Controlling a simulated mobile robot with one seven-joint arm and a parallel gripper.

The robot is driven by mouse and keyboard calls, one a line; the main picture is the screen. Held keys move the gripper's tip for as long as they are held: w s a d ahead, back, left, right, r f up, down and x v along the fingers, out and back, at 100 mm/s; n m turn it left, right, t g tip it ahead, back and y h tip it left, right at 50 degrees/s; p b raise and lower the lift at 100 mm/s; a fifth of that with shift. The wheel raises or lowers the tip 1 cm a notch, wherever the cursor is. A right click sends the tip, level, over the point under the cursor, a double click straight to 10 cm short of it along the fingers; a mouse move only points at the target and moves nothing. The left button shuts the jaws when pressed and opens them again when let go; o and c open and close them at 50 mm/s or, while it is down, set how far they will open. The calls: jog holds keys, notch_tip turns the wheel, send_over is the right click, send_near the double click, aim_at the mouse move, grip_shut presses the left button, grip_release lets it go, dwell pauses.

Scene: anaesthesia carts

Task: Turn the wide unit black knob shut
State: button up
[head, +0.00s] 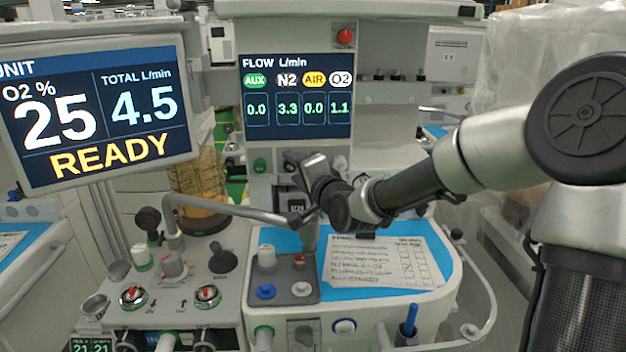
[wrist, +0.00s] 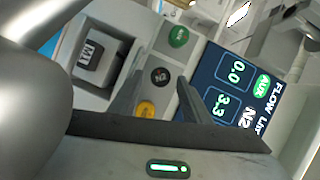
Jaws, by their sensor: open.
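The black knob (wrist: 160,75) sits on the panel edge below the flow screen, between a green knob (wrist: 178,37) and a yellow knob (wrist: 146,108) in the wrist view. My gripper (wrist: 160,78) is open. Its two fingers appear on either side of the black knob in that view; whether they touch it or how deep they reach, I cannot tell. In the head view my gripper (head: 302,160) is just below the flow screen (head: 296,98) and hides the black and yellow knobs. The screen reads N2 3.3 and O2 1.1, with AUX and AIR at 0.0.
The left monitor (head: 92,108) reads O2 25 %, total 4.5 and READY. A bent metal arm (head: 240,210) crosses below my gripper. A paper chart (head: 376,262) lies on the blue worktop. The green knob (head: 260,165) and white knob (head: 340,162) flank my gripper.

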jog(key=p+v, duration=0.1)
jog(key=v, duration=1.5)
